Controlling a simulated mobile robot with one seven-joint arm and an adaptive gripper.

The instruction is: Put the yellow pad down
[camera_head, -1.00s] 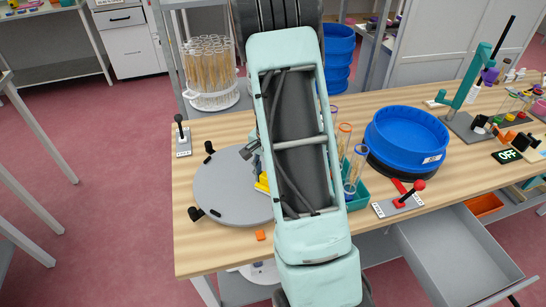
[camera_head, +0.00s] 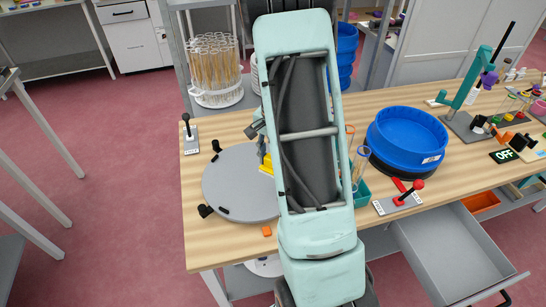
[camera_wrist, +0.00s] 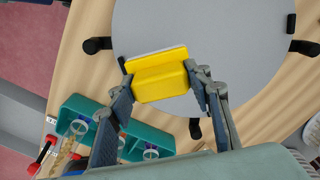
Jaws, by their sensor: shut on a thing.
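The yellow pad (camera_wrist: 160,80) is a yellow block with a pale grey layer on its far side. My gripper (camera_wrist: 162,82) is shut on it, one finger at each end, in the wrist view. The pad appears over the near edge of the round grey disc (camera_wrist: 205,45); I cannot tell whether it touches. In the head view a small part of the yellow pad (camera_head: 267,164) shows at the right side of the grey disc (camera_head: 238,188). My arm hides most of the gripper there.
A teal rack (camera_wrist: 105,125) with tubes stands close to the gripper. Black clamps ring the disc. A blue sieve stack (camera_head: 408,135) and a red-knobbed lever (camera_head: 400,199) stand to the right. A small orange cube (camera_head: 267,231) lies near the front edge. An open drawer (camera_head: 455,250) juts out below.

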